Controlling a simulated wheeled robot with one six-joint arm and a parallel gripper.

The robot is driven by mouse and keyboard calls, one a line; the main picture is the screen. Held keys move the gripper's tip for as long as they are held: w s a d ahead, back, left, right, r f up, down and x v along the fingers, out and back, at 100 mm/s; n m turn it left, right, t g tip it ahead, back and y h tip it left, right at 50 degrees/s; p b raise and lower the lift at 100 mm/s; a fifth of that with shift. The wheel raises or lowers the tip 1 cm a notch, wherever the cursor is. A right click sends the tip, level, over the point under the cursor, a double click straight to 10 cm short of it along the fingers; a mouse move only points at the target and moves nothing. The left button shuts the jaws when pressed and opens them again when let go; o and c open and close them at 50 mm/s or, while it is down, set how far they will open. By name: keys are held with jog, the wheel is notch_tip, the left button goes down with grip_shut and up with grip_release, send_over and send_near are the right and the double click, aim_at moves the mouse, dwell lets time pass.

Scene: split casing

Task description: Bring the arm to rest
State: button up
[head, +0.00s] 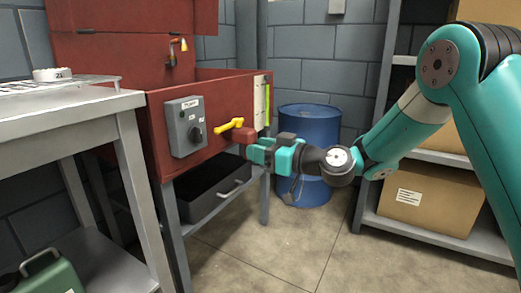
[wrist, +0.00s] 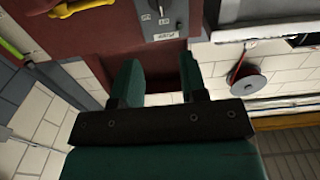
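My arm, teal with dark joints, reaches in from the right in the head view. My gripper (head: 262,151) is in front of the right part of the red machine (head: 225,85), just below and right of its yellow lever (head: 230,125). In the wrist view my gripper (wrist: 160,82) has its two dark green fingers apart, with nothing seen between them. The red machine front (wrist: 110,35) and the yellow lever (wrist: 85,6) show beyond the fingers. I cannot tell how close the fingertips are to the machine.
A grey control box (head: 186,127) is on the machine front, with a dark drawer (head: 213,190) below. A metal table (head: 60,110) is left. A blue barrel (head: 310,130) stands behind my gripper. A shelf with cardboard boxes (head: 430,197) is right. The middle floor is clear.

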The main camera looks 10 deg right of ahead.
jog(key=s+a+g+h, duration=0.1)
jog(key=s+g+h, duration=0.6)
jog(key=s, duration=1.6)
jog(key=s+d+f+m+g+h, duration=0.1)
jog(key=s+d+m+g+h, duration=0.1)
jog(key=s+d, duration=0.3)
jog(key=s+d+f+m+g+h, duration=0.1)
jog(key=s+d+g, duration=0.1)
jog(key=s, duration=0.5)
notch_tip(320, 180, up, 38)
jog(key=p, duration=3.7)
jog(key=shift+d+f+m+p, duration=0.15)
jog(key=shift+f+m+p, duration=0.1)
jog(key=shift+m+p, duration=0.1)
jog(key=shift+s+f, duration=0.1)
